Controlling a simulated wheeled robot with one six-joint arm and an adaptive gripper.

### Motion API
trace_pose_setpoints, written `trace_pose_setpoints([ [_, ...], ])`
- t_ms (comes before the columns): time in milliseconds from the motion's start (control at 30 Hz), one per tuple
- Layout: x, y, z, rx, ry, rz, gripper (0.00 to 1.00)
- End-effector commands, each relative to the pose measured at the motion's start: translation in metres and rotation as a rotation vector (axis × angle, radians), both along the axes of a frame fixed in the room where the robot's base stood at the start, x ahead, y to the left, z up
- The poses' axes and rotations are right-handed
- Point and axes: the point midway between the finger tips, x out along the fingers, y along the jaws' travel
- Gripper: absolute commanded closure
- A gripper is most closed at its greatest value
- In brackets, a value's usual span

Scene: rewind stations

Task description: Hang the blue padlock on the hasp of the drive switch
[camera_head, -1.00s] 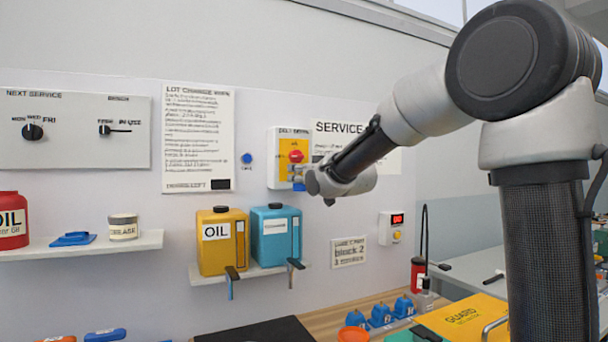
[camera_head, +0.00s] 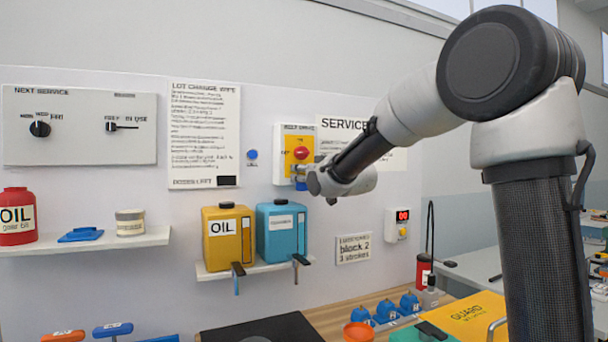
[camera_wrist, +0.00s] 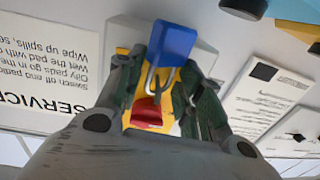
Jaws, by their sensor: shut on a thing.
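The drive switch (camera_head: 284,163) is a pale box on the wall with a yellow plate and a red knob (camera_head: 301,153). My gripper (camera_head: 310,181) is in front of its lower part. In the wrist view the gripper (camera_wrist: 160,66) is shut on the blue padlock (camera_wrist: 173,42), whose metal shackle (camera_wrist: 151,82) points towards the red knob (camera_wrist: 147,112). That view is upside down. In the head view only a bit of blue shows by the fingers. The hasp is mostly hidden; I cannot tell whether the shackle is through it.
A shelf below the switch holds a yellow oil can (camera_head: 226,236) and a teal can (camera_head: 281,230). A blue button (camera_head: 252,155) is left of the switch and a service sheet (camera_head: 390,158) right of it. Blue padlock-like pieces (camera_head: 386,311) stand on the bench.

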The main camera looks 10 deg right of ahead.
Motion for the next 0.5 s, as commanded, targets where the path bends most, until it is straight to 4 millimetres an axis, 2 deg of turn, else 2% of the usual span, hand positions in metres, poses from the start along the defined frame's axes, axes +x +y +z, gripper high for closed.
trace_pose_setpoints([
  [67,-0.0001,0.0,0.0003,0.0,-0.001,0.0,0.88],
  [100,-0.0001,0.0,0.0003,0.0,-0.001,0.0,0.62],
  [233,-0.0001,0.0,0.0003,0.0,0.0,0.0,0.39],
  [500,-0.0001,0.0,-0.0001,0.0,0.0,0.0,0.39],
])
